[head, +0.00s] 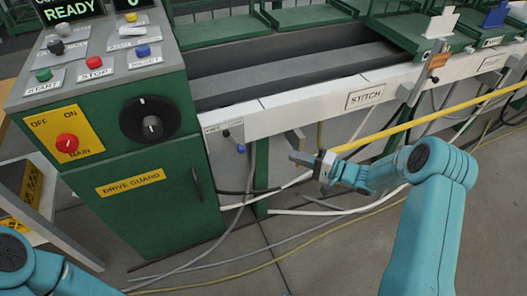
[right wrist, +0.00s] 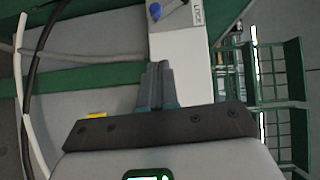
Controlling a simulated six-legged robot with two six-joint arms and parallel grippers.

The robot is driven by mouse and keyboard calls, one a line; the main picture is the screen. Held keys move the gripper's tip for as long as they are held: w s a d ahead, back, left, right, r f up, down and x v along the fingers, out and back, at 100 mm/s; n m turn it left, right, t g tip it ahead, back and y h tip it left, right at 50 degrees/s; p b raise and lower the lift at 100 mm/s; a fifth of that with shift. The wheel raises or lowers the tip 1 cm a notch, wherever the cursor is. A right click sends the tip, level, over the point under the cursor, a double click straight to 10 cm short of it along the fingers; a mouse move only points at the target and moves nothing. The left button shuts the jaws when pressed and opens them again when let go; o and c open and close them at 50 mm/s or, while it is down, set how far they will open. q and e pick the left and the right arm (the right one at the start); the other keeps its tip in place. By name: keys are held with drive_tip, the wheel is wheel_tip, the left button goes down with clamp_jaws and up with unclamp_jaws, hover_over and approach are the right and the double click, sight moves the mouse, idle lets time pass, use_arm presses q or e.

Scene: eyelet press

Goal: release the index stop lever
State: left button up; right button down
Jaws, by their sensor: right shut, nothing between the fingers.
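A small lever with a blue knob (head: 240,148) sits on the white front rail, just right of the green cabinet. Its arm tilts down and to the right from its pivot, with small labels on the plate above it. In the right wrist view the blue knob (right wrist: 155,11) is at the top edge, beside a label that seems to read LOCK. My right gripper (head: 299,158) is shut and empty, to the right of the knob and apart from it. Its closed fingers (right wrist: 157,66) point toward the knob in the wrist view. My left gripper is out of view.
The green cabinet (head: 150,215) with the red main switch (head: 67,143) and black dial (head: 150,119) stands at left. A yellow bar (head: 430,117) runs behind my right gripper. Cables (head: 330,211) hang and lie below the rail. A grey lever (head: 420,75) stands farther right.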

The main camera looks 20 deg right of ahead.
drive_tip(key=b, duration=0.2)
approach(241, 146)
drive_tip(key=w+d, duration=0.1)
drive_tip(key=w, duration=0.2)
drive_tip(key=shift+w+a+f, duration=0.1)
drive_tip(key=shift+w+a, duration=0.05)
drive_tip(key=shift+a, duration=0.5)
drive_tip(key=shift+w+a+f, duration=0.15)
drive_tip(key=shift+a, duration=0.55)
drive_tip(key=shift+w+a+f, duration=0.1)
drive_tip(key=shift+w+a, duration=0.05)
drive_tip(key=shift+a, duration=0.5)
drive_tip(key=shift+a+f, duration=0.1)
drive_tip(key=shift+f, duration=0.05)
